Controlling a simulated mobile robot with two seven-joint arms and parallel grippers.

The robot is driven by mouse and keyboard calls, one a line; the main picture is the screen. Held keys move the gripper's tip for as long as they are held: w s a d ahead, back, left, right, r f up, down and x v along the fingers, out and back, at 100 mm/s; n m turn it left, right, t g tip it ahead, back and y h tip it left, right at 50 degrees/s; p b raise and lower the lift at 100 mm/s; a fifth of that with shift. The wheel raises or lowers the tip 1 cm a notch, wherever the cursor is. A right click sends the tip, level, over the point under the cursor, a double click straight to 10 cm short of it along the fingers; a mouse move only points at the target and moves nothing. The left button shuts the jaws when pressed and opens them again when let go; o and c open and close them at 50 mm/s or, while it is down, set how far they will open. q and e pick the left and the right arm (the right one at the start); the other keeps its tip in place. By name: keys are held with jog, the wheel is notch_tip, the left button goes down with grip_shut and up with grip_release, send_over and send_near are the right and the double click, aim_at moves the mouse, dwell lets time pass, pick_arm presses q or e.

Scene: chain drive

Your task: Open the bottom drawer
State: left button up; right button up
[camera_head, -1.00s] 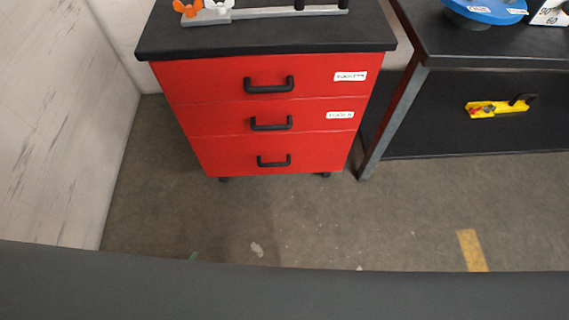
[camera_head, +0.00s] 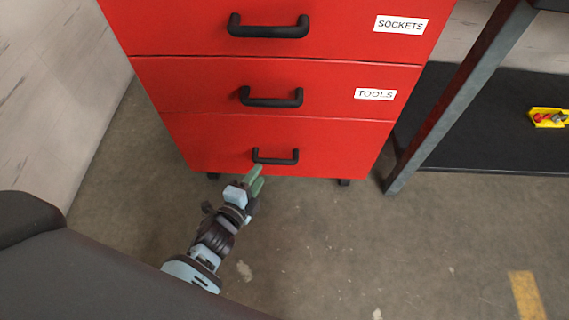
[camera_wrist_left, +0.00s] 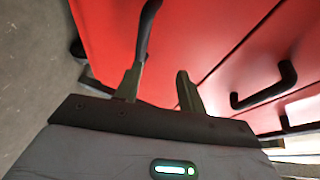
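The bottom drawer (camera_head: 215,150) is the lowest red drawer of the cabinet and sits flush. Its black bar handle (camera_head: 275,158) also shows at the top of the left wrist view (camera_wrist_left: 147,28). My left gripper (camera_head: 257,180) is just below and in front of this handle, towards its left end. In the left wrist view its two fingers (camera_wrist_left: 158,82) are apart with no object held between them. The handle's near end appears by the tip of the left-hand finger; I cannot tell if they touch. My right gripper is not in view.
Above are the TOOLS drawer with its handle (camera_head: 271,98) and the SOCKETS drawer with its handle (camera_head: 268,28), both shut. A metal table leg (camera_head: 460,95) stands to the right. A white wall (camera_head: 60,90) is at left. The floor in front is clear.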

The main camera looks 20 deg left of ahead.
aim_at(273, 164)
pick_arm(q)
jog(key=shift+m, duration=0.4)
jog(key=w+f, duration=0.1)
jog(key=w+f+b, duration=0.1)
jog(key=f+b, duration=0.1)
jog(key=shift+w+d+f, duration=0.3)
jog(key=shift+w+f, duration=0.1)
jog(key=b+x, duration=0.3)
jog(key=x, duration=0.4)
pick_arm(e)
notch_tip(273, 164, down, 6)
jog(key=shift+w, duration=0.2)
pick_arm(q)
jog(key=shift+c, duration=0.4)
jog(key=c, duration=0.7)
grip_shut()
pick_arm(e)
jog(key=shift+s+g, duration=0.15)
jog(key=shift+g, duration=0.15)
